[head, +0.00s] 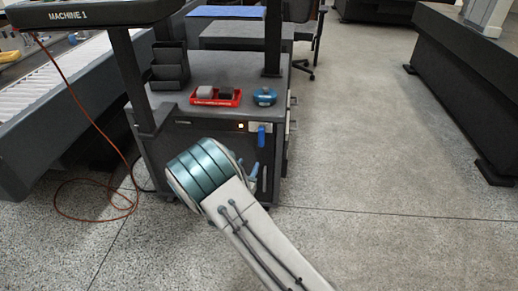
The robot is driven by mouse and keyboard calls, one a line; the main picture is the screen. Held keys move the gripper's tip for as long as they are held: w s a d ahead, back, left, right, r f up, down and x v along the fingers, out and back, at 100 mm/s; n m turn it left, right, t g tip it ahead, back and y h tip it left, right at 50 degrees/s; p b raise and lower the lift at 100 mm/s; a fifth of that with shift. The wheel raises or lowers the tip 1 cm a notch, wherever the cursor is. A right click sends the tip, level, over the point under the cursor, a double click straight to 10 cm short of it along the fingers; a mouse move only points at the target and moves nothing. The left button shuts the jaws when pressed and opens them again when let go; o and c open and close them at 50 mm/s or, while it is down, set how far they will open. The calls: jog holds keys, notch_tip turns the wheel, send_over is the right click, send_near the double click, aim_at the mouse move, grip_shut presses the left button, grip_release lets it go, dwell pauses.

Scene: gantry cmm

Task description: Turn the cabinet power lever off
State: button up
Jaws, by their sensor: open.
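The cabinet (178,150) is a dark grey unit with a worktop, standing ahead of me. Its power lever (261,138) is a small blue handle, roughly upright, on a pale plate near the right end of the front. A small light (240,126) glows orange-yellow to the left of the lever. My arm reaches up from the lower right and hides part of the cabinet front. My gripper (247,167) shows only as pale blue fingertips beyond the wrist, apart from each other, below the lever in the picture. No object is visible between them.
A red tray (216,96) with grey blocks and a round blue item (264,97) sit on the worktop. An orange cable (97,143) hangs and coils on the floor at left. A conveyor (50,90) stands left.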

aim_at(260, 141)
jog(key=b+x, duration=0.3)
jog(key=x, duration=1)
jog(key=shift+w+d, duration=0.1)
jog(key=shift+w, duration=0.15)
jog(key=shift+c, duration=0.3)
grip_shut()
